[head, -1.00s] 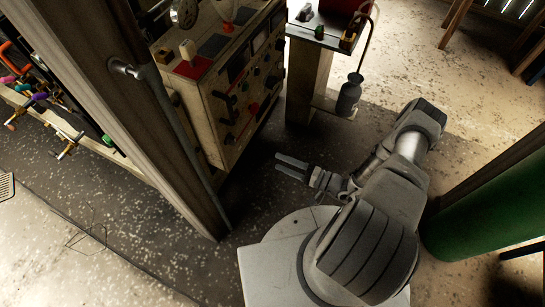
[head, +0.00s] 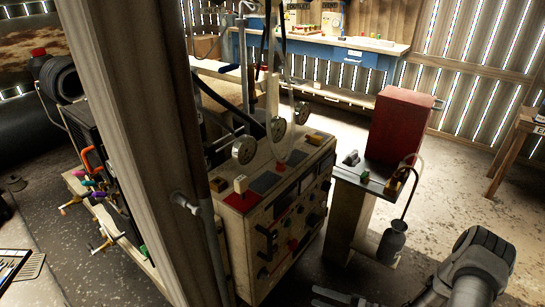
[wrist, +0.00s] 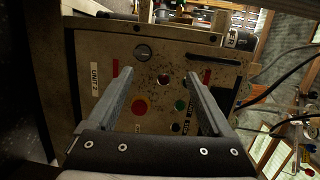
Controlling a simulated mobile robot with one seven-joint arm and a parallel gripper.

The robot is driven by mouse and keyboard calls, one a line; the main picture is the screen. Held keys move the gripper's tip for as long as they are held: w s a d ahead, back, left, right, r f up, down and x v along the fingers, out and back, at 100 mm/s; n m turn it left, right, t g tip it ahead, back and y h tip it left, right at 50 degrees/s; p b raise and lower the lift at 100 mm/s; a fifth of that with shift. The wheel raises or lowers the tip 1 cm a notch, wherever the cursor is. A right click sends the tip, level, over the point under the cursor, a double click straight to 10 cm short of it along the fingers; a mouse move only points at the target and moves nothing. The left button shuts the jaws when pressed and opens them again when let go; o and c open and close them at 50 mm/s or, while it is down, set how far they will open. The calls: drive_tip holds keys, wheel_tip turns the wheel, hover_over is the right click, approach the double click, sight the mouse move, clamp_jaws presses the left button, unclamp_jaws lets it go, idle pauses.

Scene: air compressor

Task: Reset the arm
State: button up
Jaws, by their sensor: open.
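My gripper (wrist: 158,75) is open and empty in the wrist view, its two fingers spread apart. Between and beyond them is a worn beige panel (wrist: 160,62) with a "UNIT 2" label, a red button (wrist: 139,106) and a green button (wrist: 181,105). I cannot tell whether the fingers touch it. In the head view my gripper (head: 322,298) is low at the bottom edge, partly cut off. My grey arm shows at bottom right, bent. It is below and right of the beige control box (head: 285,215) with knobs and gauges.
A wooden post (head: 140,110) with a grey pipe stands close at left. A blue workbench (head: 310,50) is at the back. Speckled floor (head: 460,180) is open at right.

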wheel_tip(320, 180, up, 26)
drive_tip(key=s+a+n+g+h, duration=0.2)
drive_tip(key=s+n+g+h, duration=0.1)
drive_tip(key=n+g+h, duration=0.5)
drive_tip(key=s+d+r+m+t+h, duration=0.1)
drive_tip(key=s+r+m+t+h, duration=0.2)
drive_tip(key=s+r, duration=0.45)
drive_tip(key=s+r+t+h, duration=0.3)
drive_tip(key=s+r+h, duration=0.15)
drive_tip(key=r, duration=0.65)
wheel_tip(320, 180, up, 14)
drive_tip(key=p, duration=1.4)
drive_tip(key=shift+d+f, duration=0.15)
